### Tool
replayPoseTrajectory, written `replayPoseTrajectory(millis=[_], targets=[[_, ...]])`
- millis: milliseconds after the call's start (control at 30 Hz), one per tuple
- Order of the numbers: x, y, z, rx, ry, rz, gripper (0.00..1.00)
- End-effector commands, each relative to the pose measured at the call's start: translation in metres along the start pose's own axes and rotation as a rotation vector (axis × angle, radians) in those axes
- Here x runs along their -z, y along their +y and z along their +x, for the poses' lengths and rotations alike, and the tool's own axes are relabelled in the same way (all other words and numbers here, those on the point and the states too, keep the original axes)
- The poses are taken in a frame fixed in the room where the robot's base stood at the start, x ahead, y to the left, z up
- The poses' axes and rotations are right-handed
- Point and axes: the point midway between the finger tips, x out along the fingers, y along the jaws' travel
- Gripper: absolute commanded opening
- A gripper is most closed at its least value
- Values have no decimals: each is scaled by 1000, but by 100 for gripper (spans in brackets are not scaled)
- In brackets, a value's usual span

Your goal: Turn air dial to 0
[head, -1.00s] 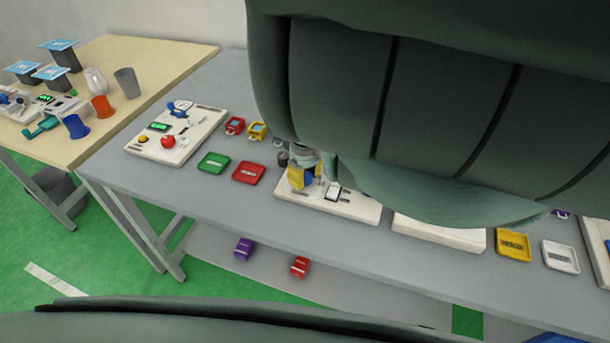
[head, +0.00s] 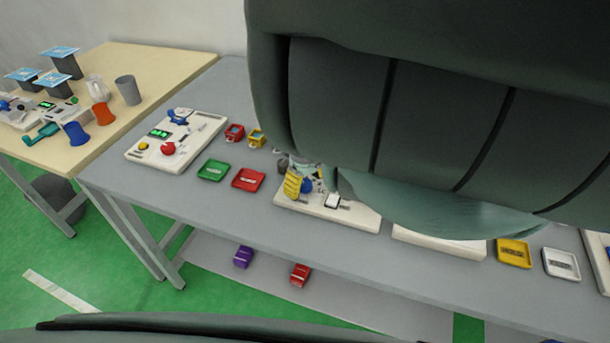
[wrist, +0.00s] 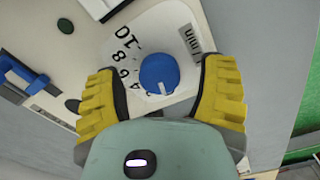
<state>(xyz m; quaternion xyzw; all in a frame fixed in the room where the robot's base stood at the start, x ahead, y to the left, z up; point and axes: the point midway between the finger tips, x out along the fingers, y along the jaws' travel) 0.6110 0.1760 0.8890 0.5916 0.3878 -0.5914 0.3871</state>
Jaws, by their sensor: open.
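The blue air dial (wrist: 159,73) sits on a white scale plate in the wrist view. Its white mark is on the side facing my gripper's palm. Printed numbers 10, 8, 6 and 4 curve along the left of the dial, and "l/min" (wrist: 190,40) is at the right. The rest of the scale is hidden. My gripper (wrist: 160,71) is open, one yellow finger on each side of the dial, with visible gaps to it. In the head view, the dial (head: 307,186) shows beside a yellow finger, and my arm hides most of the gripper.
Another panel (head: 205,144) with a red button stands further left. Yellow (head: 514,253) and white (head: 562,264) trays lie right.

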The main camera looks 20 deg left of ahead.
Motion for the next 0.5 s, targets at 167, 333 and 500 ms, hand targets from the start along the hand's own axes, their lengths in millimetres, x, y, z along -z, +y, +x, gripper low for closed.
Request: replayPoseTrajectory(millis=[167,333,500], targets=[[0,1,-14,0,1,-1,70],[0,2,-36,-5,2,-1,70],[0,3,-55,-7,0,1,70]])
